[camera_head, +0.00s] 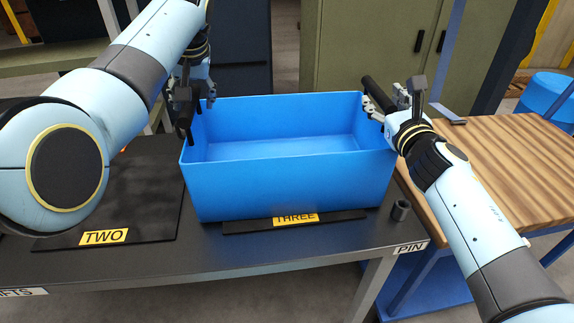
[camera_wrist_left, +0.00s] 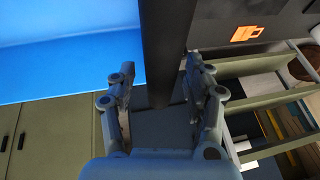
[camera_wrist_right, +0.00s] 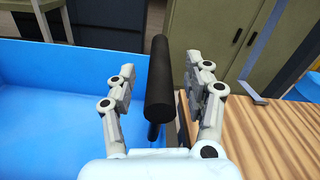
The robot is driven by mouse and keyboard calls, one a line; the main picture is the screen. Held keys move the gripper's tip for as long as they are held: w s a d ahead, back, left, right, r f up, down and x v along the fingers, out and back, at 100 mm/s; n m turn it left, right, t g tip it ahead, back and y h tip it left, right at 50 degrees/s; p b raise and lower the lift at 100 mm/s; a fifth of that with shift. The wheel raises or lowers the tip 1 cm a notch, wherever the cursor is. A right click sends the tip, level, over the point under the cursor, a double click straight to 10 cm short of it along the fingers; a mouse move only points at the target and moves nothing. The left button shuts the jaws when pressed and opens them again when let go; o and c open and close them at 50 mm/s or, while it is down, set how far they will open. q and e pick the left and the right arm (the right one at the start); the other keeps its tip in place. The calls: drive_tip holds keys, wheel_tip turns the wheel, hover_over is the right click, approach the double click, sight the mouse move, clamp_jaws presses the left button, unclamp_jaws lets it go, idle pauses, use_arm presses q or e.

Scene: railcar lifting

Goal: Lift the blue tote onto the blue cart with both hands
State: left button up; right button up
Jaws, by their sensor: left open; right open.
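The blue tote (camera_head: 290,180) stands upright on the mat marked THREE on the dark table. It is empty inside, with a black bar handle at each end. My left gripper (camera_head: 195,100) is open at the tote's left end; in the left wrist view the left handle (camera_wrist_left: 167,50) runs between its open fingers (camera_wrist_left: 163,90). My right gripper (camera_head: 390,95) is open at the right end; in the right wrist view the right handle (camera_wrist_right: 160,85) lies between its open fingers (camera_wrist_right: 162,85). The blue cart (camera_head: 500,165) with a wooden top is right of the table.
Green cabinets (camera_head: 375,45) stand behind. The cart's wooden top looks clear.

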use_arm(q)
clamp_jaws()
use_arm(e)
clamp_jaws()
